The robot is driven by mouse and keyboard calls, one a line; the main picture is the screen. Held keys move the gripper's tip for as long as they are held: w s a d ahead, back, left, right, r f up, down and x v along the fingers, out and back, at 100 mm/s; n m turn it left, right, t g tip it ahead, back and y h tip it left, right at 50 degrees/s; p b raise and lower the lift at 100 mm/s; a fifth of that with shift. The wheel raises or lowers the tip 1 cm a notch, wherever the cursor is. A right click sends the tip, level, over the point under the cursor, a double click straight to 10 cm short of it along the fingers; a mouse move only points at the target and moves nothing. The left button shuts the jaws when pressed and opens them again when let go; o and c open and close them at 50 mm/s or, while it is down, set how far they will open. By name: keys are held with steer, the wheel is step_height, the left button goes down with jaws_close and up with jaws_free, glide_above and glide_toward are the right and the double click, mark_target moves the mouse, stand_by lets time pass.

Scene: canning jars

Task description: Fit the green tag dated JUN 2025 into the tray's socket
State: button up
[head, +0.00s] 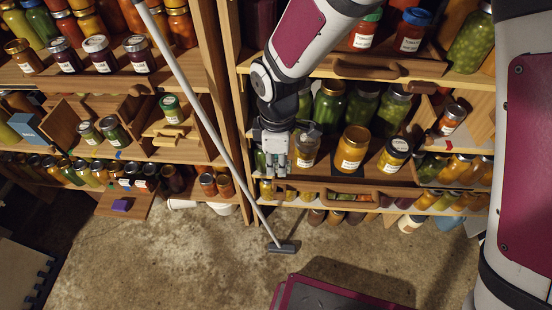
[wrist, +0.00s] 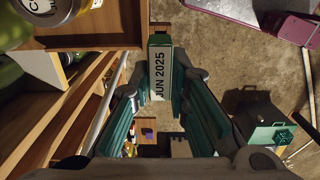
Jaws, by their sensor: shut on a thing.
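My gripper (head: 277,168) is in front of the right-hand shelves in the head view. In the wrist view my gripper (wrist: 160,82) has its teal fingers shut on the tag (wrist: 160,75), which has a pale face reading JUN 2025 and a green edge. The tag is held at the fingertips, over the floor beside the shelf edge. In the head view it cannot be made out. A wooden tray (head: 345,193) with a handle cut-out and jars appears on the shelf just right of my gripper. I cannot make out its socket.
Amber jars (head: 351,150) and large green jars (head: 328,105) stand close right of my gripper. A long pole (head: 215,120) with a flat foot leans across the left shelves. A purple block (head: 122,205) lies on a low wooden board. The concrete floor (head: 190,260) is mostly open.

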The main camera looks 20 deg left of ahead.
steer(key=b, duration=0.2)
glide_above(277, 182)
steer(key=s, duration=0.2)
steer(key=shift+d+f, duration=0.15)
steer(key=shift+f, duration=1.3)
steer(key=shift+d+f, duration=0.15)
steer(key=shift+f, duration=1.25)
steer(key=shift+f+b, duration=0.85)
steer(key=shift+f, duration=0.9)
stand_by(0.5)
steer(key=o, duration=0.9)
steer(key=shift+r, duration=0.1)
step_height(277, 182, up, 12)
steer(key=shift+f, duration=0.1)
